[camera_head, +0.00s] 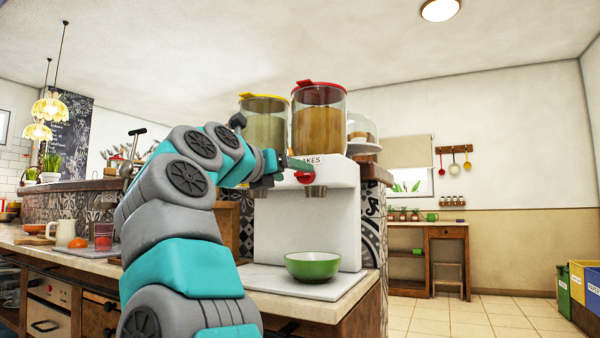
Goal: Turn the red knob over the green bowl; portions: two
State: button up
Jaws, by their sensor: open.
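The red knob (305,177) sits on the front of a white dispenser (335,215), just above a metal spout. The green bowl (312,265) stands upright on a pale board on the counter, below that spout; its inside is largely hidden by its rim. Above the knob is a clear container (319,130) with a red lid and orange-brown contents. A second container (264,125) with a yellow lid stands left of it. My gripper (296,166) is open at the knob's upper left, with a finger close to the knob. I cannot tell whether they touch.
My arm covers the dispenser's left side and part of the counter. A cream jug (65,232) and a glass with red contents (103,237) stand on the counter at left. The wooden counter's front edge (330,307) runs below the bowl. Open floor lies at right.

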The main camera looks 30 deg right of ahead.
aim_at(300, 173)
jog(key=shift+p+x, duration=0.4)
jog(key=shift+x, duration=1.5)
grip_shut()
